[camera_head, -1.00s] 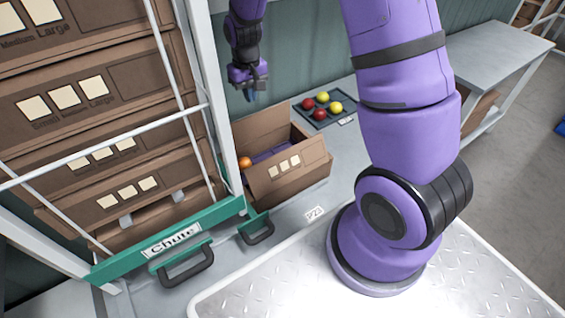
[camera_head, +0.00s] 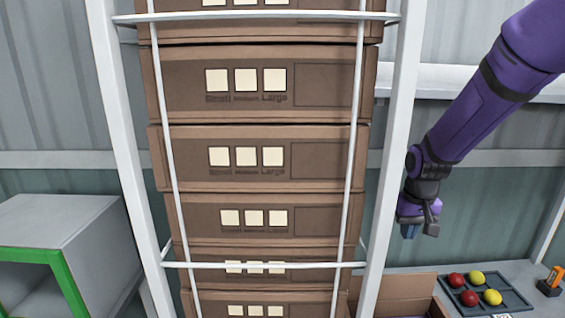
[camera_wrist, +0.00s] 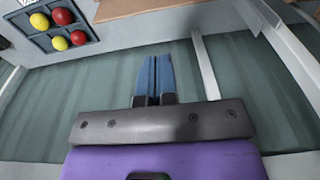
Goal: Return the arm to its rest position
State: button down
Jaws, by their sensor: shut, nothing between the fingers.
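My purple arm comes in from the upper right of the head view, and my gripper (camera_head: 410,231) hangs at its end, just right of the white rack post. It is above and to the left of the tray of tomatoes, in front of the green corrugated wall. In the wrist view my gripper (camera_wrist: 153,76) shows two blue fingers together, shut and empty. Nothing touches the fingers.
A tall stack of cardboard boxes (camera_head: 258,155) stands in a white rack (camera_head: 390,130). An open carton (camera_head: 400,290) and a dark tray (camera_head: 510,299) with red and yellow tomatoes are at lower right. An orange object (camera_head: 552,280) stands beside it. A green-edged grey cabinet (camera_head: 70,285) is at left.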

jog(key=s+r+t, duration=0.2)
jog(key=s+r, duration=1)
jog(key=r, duration=0.2)
jog(key=s+r+t, duration=0.1)
jog(key=s+r, duration=0.1)
jog(key=s, duration=0.5)
jog(key=s+r+t, duration=0.1)
jog(key=s+r, duration=0.1)
jog(key=s, duration=0.4)
jog(key=shift+s+r, duration=0.4)
